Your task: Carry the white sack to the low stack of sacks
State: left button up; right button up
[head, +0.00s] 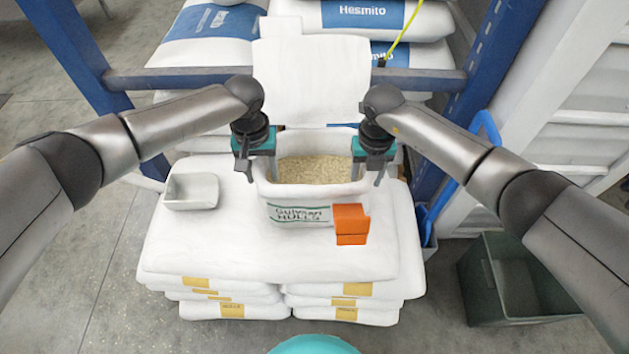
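The white sack (298,213) is upright and open at the top, with pale hulls inside and a green-lettered label on its front. It is over the middle of the low stack of sacks (190,255); I cannot tell if its base touches the stack. My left gripper (257,165) is shut on the sack's left side wall, with a finger on either side. My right gripper (368,168) is shut on the right side wall in the same way. The fingertips inside the sack are partly hidden.
An orange block (351,224) stands at the sack's front right corner. A small white tray (190,192) lies on the stack at left. Behind are a blue rack post (485,65), a beam and more sacks (215,50). A dark green bin (505,280) stands at right.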

pick_arm(q)
jog(key=shift+c, duration=0.3)
pick_arm(e)
jog(key=shift+c, duration=0.3)
pick_arm(q)
grip_shut()
pick_arm(e)
grip_shut()
dwell(0.4)
pick_arm(q)
jog(key=shift+w+r, duration=0.15)
pick_arm(e)
jog(key=shift+w+r, duration=0.15)
